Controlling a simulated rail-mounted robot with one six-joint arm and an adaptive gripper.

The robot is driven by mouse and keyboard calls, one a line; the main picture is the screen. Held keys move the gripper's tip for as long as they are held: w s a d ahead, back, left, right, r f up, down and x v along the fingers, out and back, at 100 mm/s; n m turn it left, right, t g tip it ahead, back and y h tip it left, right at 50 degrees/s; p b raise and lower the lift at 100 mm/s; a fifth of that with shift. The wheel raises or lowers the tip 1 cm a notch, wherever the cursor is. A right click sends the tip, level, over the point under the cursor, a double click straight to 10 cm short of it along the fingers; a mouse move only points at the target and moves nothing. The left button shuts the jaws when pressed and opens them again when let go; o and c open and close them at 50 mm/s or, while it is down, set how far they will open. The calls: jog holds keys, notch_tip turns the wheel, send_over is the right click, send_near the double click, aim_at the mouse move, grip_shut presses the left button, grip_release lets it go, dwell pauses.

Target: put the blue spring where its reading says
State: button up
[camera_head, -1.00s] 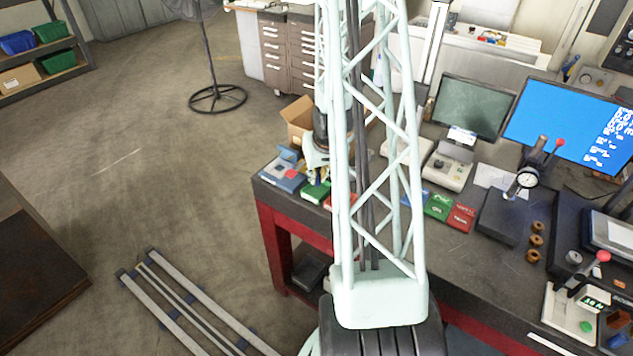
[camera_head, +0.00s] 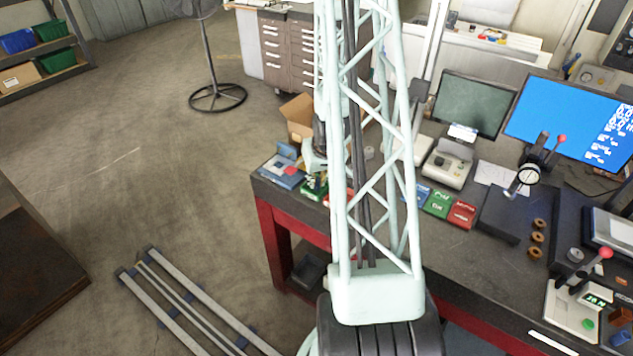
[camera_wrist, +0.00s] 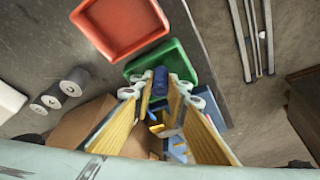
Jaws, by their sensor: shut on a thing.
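The blue spring (camera_wrist: 160,80) is a short dark blue coil between the tips of my gripper (camera_wrist: 161,88) in the wrist view. The two yellow-padded fingers are shut on it. It shows over the green tray (camera_wrist: 186,65); I cannot tell whether it touches the tray floor. The red tray (camera_wrist: 78,14) lies beside the green one, and part of a blue tray (camera_wrist: 213,108) shows behind the right finger. In the head view my gripper (camera_head: 313,170) is partly hidden by my arm, over the green tray (camera_head: 309,194) at the bench's left end.
A tester (camera_head: 570,318) with a small lit display stands at the bench's right; its digits are too small to read surely. Blue, green and red cards (camera_head: 438,204) lie mid-bench. A cardboard box (camera_head: 298,115) stands behind the trays.

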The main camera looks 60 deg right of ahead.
jog(key=shift+f, duration=0.15)
jog(key=o, duration=0.8)
jog(key=shift+r, duration=0.3)
jog(key=v, duration=1.1)
jog(key=shift+r, duration=0.35)
dwell(0.9)
jog(key=shift+a, duration=0.1)
